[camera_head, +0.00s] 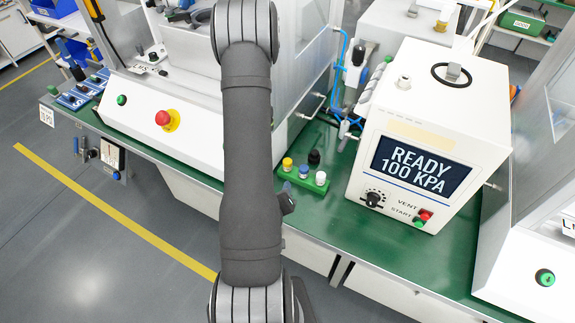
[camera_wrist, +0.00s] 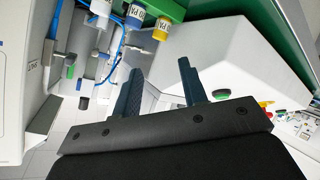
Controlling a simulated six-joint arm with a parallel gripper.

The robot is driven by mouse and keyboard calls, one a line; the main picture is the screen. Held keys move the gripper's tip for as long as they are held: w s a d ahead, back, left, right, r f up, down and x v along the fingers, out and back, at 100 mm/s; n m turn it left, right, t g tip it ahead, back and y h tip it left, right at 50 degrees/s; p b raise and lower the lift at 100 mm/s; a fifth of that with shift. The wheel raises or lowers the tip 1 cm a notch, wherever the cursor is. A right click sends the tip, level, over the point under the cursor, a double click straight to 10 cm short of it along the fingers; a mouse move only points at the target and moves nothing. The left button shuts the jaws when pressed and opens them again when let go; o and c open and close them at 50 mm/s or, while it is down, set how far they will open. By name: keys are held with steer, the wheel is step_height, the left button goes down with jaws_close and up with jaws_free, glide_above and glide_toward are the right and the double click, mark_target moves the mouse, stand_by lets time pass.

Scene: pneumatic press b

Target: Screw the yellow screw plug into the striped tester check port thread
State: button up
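My gripper (camera_wrist: 160,87) shows in the wrist view with its two dark fingers apart and nothing between them. A yellow plug (camera_head: 287,164) stands at the left end of a small green rack (camera_head: 304,184) on the bench, left of the tester. The white tester (camera_head: 444,119) reads "READY 100 KPA". A striped check port thread cannot be made out. In the wrist view, a yellow labelled part (camera_wrist: 161,31) is beyond the fingers; I cannot tell whether it is the same plug.
The rack also carries a blue plug (camera_head: 304,171) and a black-topped piece (camera_head: 314,158). Blue tubing (camera_head: 339,90) and fittings run along the tester's left side. A white housing with an emergency stop (camera_head: 163,118) is at left. Green bench (camera_head: 380,245) is clear before the tester.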

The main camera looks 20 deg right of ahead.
mark_target(286, 166)
steer(key=w+d+f+m, duration=0.2)
steer(key=w, duration=0.3)
steer(key=w+d+f+m, duration=0.2)
steer(key=w+f+m, duration=0.1)
steer(key=w, duration=0.1)
steer(key=w+d+f+m, duration=0.2)
steer(key=w+d, duration=0.1)
steer(key=w, duration=0.2)
steer(key=shift+w+f+m+h, duration=0.3)
steer(key=shift+m+h, duration=0.1)
steer(key=c, duration=0.7)
